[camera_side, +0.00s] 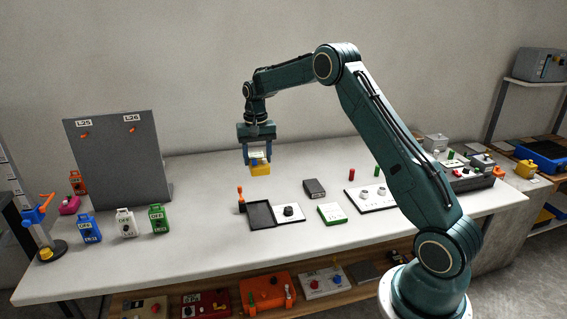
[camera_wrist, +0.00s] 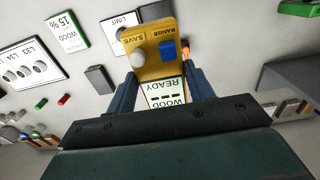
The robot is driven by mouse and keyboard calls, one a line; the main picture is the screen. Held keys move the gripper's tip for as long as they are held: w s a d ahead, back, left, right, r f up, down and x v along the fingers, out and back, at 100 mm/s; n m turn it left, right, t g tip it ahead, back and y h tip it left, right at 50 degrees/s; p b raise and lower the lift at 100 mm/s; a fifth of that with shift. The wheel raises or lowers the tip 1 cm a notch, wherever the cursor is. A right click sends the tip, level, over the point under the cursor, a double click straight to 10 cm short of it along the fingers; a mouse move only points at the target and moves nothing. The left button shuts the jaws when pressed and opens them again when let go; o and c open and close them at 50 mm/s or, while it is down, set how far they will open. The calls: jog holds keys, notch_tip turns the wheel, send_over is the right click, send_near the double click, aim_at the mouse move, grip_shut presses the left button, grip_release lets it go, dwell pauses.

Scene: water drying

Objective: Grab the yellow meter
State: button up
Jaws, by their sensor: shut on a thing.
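The yellow meter (camera_side: 260,168) is held by my gripper (camera_side: 259,157) above the white table, in the side view. In the wrist view the meter (camera_wrist: 152,55) sits between my gripper's two fingers (camera_wrist: 160,92). It has a white knob marked SAVE, a blue knob marked RANGE, and a display reading WOOD and READY. The fingers are shut on its sides, and its lower end is partly hidden by the gripper body.
Below stand a black-and-white case (camera_side: 275,213), a dark box (camera_side: 314,188), a green-edged card (camera_side: 331,212) and an orange-topped post (camera_side: 240,197). A grey panel (camera_side: 118,158) and several coloured meters (camera_side: 126,223) stand at left. Bare table lies between.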

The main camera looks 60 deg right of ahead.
jog(key=shift+r, duration=0.8)
